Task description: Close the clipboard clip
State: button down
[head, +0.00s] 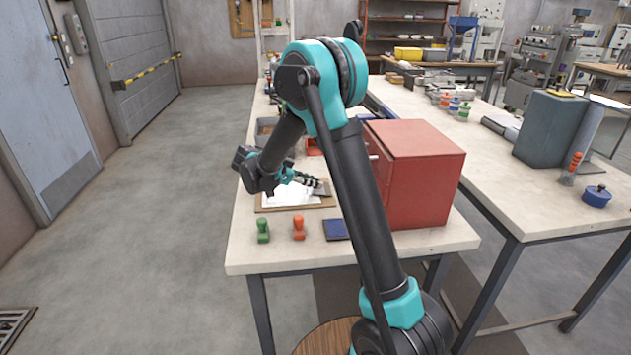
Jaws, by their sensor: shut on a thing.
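The clipboard (263,208) lies flat on the near end of the left workbench, a brown board with white paper (285,195) on it. My gripper (316,184) is low over the clipboard's right end. Its fingers are shut on the clipboard clip (323,189), a small grey piece at that end. The clip is small and partly hidden by the fingers, so I cannot tell its angle.
A green stamp (263,230), an orange stamp (299,228) and a dark blue pad (336,230) stand in front of the clipboard. A red cabinet (425,175) stands close on the right. Grey bins (266,128) are behind. The bench's front left corner is clear.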

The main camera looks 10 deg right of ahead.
jog(key=shift+a+f+h, duration=0.15)
jog(key=shift+f+h, duration=0.05)
jog(key=shift+h, duration=0.3)
jog(key=c, duration=1.4)
grip_release()
jog(key=v, duration=1.2)
jog(key=shift+f, duration=0.15)
jog(key=shift+s, duration=0.1)
